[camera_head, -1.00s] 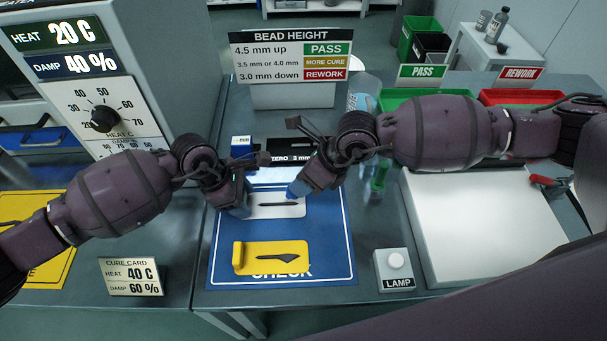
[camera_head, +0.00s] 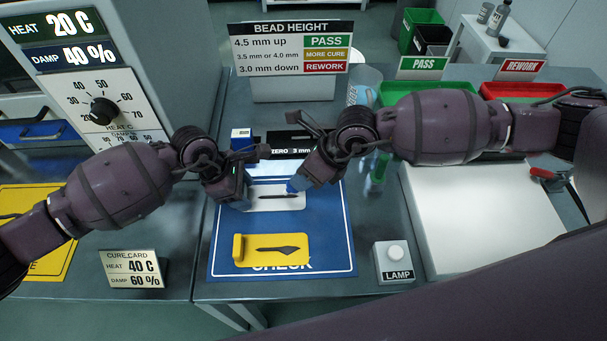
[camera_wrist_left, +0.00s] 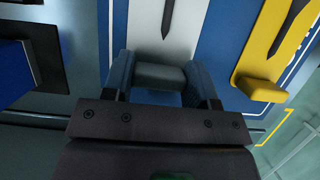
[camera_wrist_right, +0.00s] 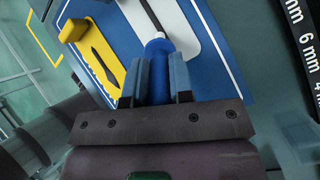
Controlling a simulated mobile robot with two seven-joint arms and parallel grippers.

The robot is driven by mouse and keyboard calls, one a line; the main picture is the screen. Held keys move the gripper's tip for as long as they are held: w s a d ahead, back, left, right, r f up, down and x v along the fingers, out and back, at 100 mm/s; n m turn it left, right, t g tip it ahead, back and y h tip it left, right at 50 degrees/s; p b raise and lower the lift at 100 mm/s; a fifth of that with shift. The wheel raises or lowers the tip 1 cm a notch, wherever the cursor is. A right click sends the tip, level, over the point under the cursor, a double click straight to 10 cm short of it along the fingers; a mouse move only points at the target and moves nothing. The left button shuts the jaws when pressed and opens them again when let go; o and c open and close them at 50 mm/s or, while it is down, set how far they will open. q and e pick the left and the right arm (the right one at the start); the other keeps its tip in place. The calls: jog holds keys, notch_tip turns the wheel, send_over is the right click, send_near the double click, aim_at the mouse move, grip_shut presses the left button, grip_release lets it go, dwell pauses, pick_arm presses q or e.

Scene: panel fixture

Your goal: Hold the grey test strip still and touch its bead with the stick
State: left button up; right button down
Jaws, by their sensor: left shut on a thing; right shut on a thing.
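The grey test strip (camera_head: 283,204) lies on the blue check mat (camera_head: 225,250), with a dark, elongated bead along its middle. My left gripper (camera_head: 242,197) is shut on the strip's raised end block (camera_wrist_left: 160,76), and the strip (camera_wrist_left: 180,40) runs away from it in the left wrist view. My right gripper (camera_head: 299,183) is shut on the blue stick (camera_wrist_right: 158,60). The stick points down at the strip (camera_wrist_right: 185,28), and its tip is over or near the bead. I cannot tell whether tip and bead touch.
A yellow strip (camera_head: 290,243) with a dark bead lies in front on the same mat. A lamp button box (camera_head: 394,263) and a white board (camera_head: 470,220) are to the right. A black gauge block (camera_head: 290,142) and a bead height sign (camera_head: 291,57) stand behind.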

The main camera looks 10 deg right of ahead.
jog(key=shift+f, duration=0.75)
dwell(1.6)
jog(key=shift+r, duration=3.6)
pick_arm(q)
jog(key=o, duration=1.1)
jog(key=shift+c, duration=0.2)
jog(key=a+f+v, duration=0.1)
jog(key=a+v, duration=0.2)
jog(key=v, duration=1.3)
jog(key=shift+w+r+p, duration=0.2)
jog(key=shift+w+p, duration=0.15)
jog(key=shift+p, duration=0.05)
pick_arm(e)
jog(key=shift+r, duration=0.7)
